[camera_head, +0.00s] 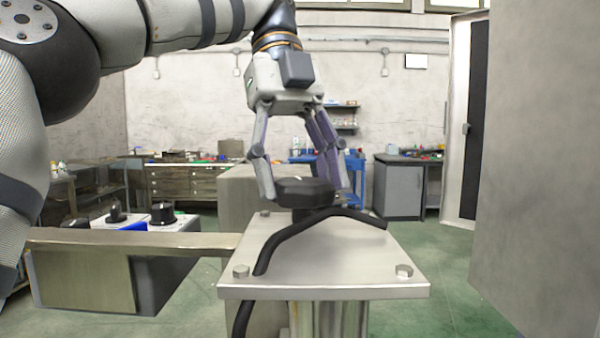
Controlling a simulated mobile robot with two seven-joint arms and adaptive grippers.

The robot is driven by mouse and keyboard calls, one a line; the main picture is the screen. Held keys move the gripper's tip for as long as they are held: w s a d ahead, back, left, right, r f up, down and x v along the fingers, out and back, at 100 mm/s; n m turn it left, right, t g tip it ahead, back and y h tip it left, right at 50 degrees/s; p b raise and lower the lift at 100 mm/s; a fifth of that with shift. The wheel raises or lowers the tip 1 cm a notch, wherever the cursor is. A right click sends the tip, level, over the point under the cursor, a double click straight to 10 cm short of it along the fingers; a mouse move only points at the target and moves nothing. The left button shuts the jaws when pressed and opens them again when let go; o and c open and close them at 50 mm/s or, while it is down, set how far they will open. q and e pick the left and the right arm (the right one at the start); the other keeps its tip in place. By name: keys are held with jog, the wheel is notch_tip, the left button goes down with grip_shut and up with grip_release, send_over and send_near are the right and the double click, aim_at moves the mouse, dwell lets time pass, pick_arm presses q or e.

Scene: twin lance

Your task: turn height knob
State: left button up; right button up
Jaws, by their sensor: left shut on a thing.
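A dark, faceted knob (303,192) stands on a square metal plate (325,274) in the middle of the view. My left gripper (304,188) comes down from above and is shut on the knob, with its fingers at the knob's left and right sides. The knob's far side is hidden. A black cable or hose (300,233) lies over the plate in front of the knob and bends down past the plate's left front edge. My right gripper does not show.
Bolts, such as the one at the right front (404,271), stick up from the plate's corners. A metal bar (130,241) reaches the plate from the left, near a box with black knobs (162,213). A grey panel (540,160) closes off the right side.

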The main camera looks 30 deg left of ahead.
pick_arm(q)
jog(key=shift+m, duration=0.3)
jog(key=o, duration=1.1)
jog(key=shift+o, duration=0.2)
